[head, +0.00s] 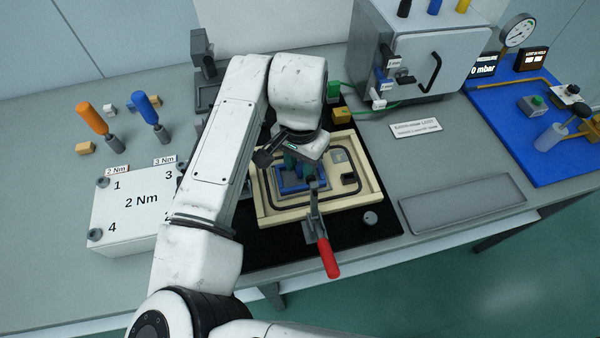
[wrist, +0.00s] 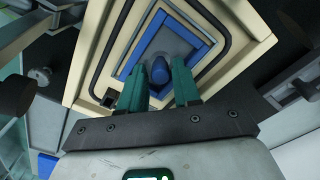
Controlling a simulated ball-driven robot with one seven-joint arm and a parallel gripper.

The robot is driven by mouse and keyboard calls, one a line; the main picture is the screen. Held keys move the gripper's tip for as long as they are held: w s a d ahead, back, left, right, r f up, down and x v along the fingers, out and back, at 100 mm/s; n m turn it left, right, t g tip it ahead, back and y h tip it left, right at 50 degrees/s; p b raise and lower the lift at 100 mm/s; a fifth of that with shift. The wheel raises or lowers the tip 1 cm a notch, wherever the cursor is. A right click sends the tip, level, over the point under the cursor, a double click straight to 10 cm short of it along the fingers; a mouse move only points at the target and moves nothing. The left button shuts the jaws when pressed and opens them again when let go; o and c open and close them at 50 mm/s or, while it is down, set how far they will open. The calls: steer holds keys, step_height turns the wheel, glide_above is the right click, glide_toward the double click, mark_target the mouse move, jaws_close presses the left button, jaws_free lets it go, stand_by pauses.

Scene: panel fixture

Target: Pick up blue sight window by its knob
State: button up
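The blue sight window (head: 314,185) lies inside a cream panel frame (head: 268,208) on the black mat. In the wrist view the window shows as a blue rectangular border (wrist: 187,27) around a grey pane, with a blue knob (wrist: 160,72) standing at its near part. My gripper (head: 293,165) is above the window. In the wrist view its two green fingers (wrist: 158,85) are apart, one on each side of the knob, with visible gaps. I cannot tell how far the fingertips are above the pane. The arm hides part of the frame in the head view.
A red-handled toggle clamp (head: 327,255) stands at the frame's front edge, close to the window. A grey round knob (head: 370,218) sits on the black mat. A torque box (head: 130,215) is left, a grey oven-like chamber (head: 430,65) behind right, a blue board (head: 540,120) far right.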

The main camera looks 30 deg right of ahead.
jaws_close()
